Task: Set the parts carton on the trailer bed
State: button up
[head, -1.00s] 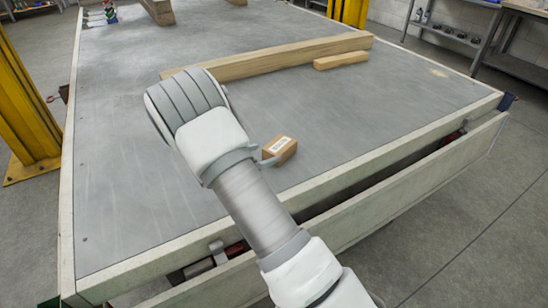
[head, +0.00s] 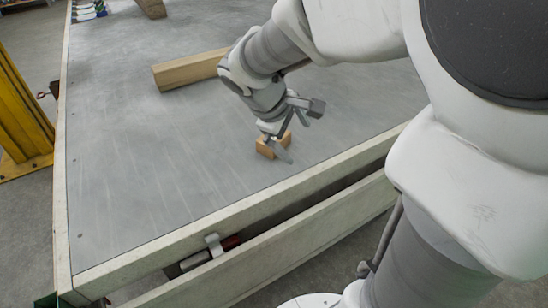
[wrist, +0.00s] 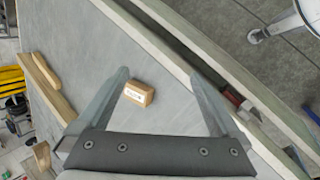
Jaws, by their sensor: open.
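The parts carton (head: 264,148) is a small brown box on the grey trailer bed (head: 150,150), near its side rail, partly hidden by a finger of my gripper in the head view. It also shows in the wrist view (wrist: 139,94), with a white label on one face. My gripper (head: 297,139) is open and empty, just above the bed beside the carton. In the wrist view the carton appears between the spread fingers of my gripper (wrist: 160,72), nearer the left one. I cannot tell how far beyond the fingertips it lies.
A long wooden beam (head: 190,70) lies on the bed behind my gripper, and a shorter block (wrist: 46,68) lies by it. A pale side rail (head: 150,257) edges the bed. A yellow post (head: 20,110) stands at the left. The bed's left part is clear.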

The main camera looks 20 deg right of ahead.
jog(key=s+a+r+m+t+y, duration=0.1)
jog(key=s+a+r+m+y, duration=0.1)
jog(key=s, duration=0.5)
jog(key=s+a+r+m+t+y, duration=0.2)
jog(key=s+a+r+m+y, duration=0.1)
jog(key=s+a+m, duration=0.2)
jog(key=shift+s+a+m+y, duration=0.3)
jog(key=shift+s+a, duration=0.2)
jog(key=shift+s, duration=0.5)
jog(key=shift+r, duration=0.15)
notch_tip(320, 180, up, 14)
jog(key=p, duration=1.4)
jog(key=shift+r, duration=0.2)
